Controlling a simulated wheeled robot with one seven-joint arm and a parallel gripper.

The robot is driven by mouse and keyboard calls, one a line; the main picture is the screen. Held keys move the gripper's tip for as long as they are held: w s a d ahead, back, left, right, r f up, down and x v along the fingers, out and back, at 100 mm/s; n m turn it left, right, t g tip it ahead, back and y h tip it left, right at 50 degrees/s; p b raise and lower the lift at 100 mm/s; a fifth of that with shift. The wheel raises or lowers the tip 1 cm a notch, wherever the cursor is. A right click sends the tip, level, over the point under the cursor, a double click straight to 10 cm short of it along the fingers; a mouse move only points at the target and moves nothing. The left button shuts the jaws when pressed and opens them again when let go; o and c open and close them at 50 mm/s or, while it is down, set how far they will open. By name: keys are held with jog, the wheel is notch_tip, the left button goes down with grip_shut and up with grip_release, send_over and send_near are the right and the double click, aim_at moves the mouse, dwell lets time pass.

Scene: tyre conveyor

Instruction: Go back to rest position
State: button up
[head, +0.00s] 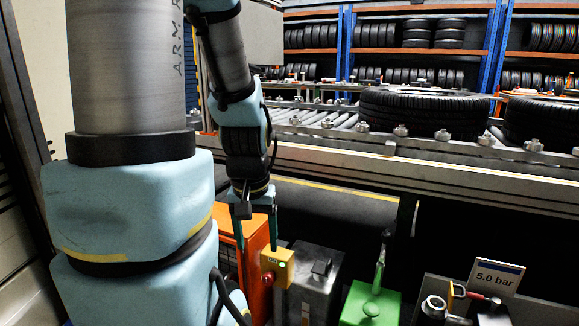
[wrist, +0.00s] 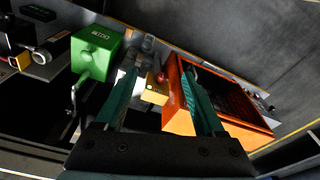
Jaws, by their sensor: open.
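My gripper (head: 257,242) points down at the lower middle of the head view, with its two teal fingers apart. In the wrist view the open fingers (wrist: 160,74) have nothing clamped between them. A small yellow box (head: 284,262) with a green light and a red button is just below the fingertips in the head view. In the wrist view the yellow box (wrist: 152,94) shows between the fingers; I cannot tell the exact gap to it. My arm reaches down from the upper left, and no rest position is marked in view.
An orange case (head: 258,240) stands close beside the fingers. A grey box (head: 318,268), a green box (head: 372,308) and a "5.0 bar" sign (head: 495,277) are to the right. The roller conveyor (head: 450,170) carries tyres (head: 420,108) behind. Tyre racks (head: 400,52) stand farther back.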

notch_tip(320, 180, up, 14)
jog(key=p, duration=1.2)
jog(key=shift+r, duration=0.15)
